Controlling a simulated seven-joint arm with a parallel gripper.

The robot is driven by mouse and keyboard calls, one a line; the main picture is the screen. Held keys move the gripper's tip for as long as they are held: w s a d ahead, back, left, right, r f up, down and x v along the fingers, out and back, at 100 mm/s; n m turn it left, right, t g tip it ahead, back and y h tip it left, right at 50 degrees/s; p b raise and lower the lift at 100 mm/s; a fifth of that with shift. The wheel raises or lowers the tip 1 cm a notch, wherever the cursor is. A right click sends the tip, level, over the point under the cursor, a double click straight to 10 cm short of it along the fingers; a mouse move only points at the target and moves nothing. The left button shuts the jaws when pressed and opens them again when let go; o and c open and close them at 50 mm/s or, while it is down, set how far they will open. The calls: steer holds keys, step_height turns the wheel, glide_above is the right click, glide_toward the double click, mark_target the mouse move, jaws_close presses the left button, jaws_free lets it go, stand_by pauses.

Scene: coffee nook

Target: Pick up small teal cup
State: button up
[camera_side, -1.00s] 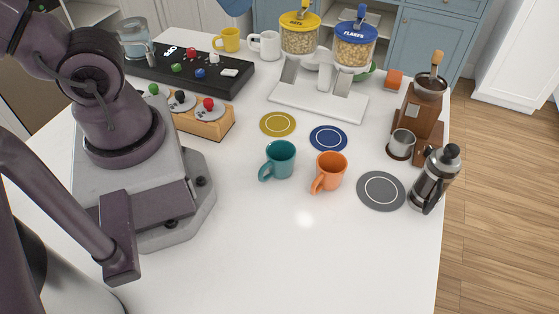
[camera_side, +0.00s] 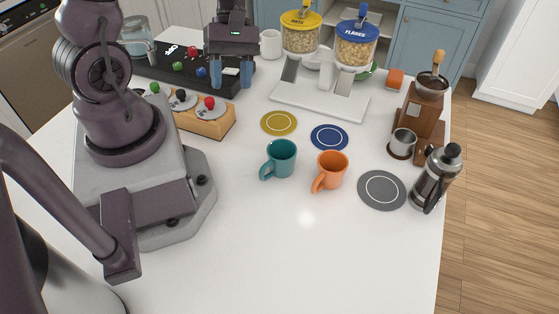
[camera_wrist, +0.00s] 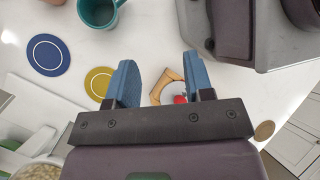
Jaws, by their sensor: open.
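The small teal cup (camera_side: 283,160) stands upright on the white counter, left of the orange mug, with its handle toward the lower left. It also shows at the top edge of the wrist view (camera_wrist: 95,14), partly cut off. My gripper (camera_side: 232,78) is open and empty, with blue fingers pointing down over the black board at the back left, well away from the teal cup. In the wrist view my gripper's fingers (camera_wrist: 159,62) are spread apart with nothing held between them.
An orange mug (camera_side: 331,172) stands close to the teal cup's right. Yellow (camera_side: 279,123), blue (camera_side: 329,138) and grey (camera_side: 382,190) coasters lie flat nearby. A wooden knob box (camera_side: 205,121) and a cereal dispenser (camera_side: 320,98) stand behind. The counter in front is clear.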

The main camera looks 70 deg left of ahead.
step_height(320, 180, down, 6)
steer(key=n+t+h, duration=0.1)
steer(key=n+h, duration=0.3)
steer(key=n, duration=0.8)
steer(key=n+t+h, duration=0.1)
steer(key=n+t, duration=0.1)
steer(key=n, duration=0.6)
glide_toward(264, 166)
steer(key=shift+s+d+f, duration=0.1)
steer(key=shift+d+f, duration=0.95)
steer(key=shift+f, duration=0.1)
steer(key=shift+x, duration=2.7)
steer(key=shift+w, duration=0.2)
steer(key=shift+c, duration=0.5)
steer(key=shift+a, duration=0.1)
jaws_close()
steer(key=shift+f, duration=0.1)
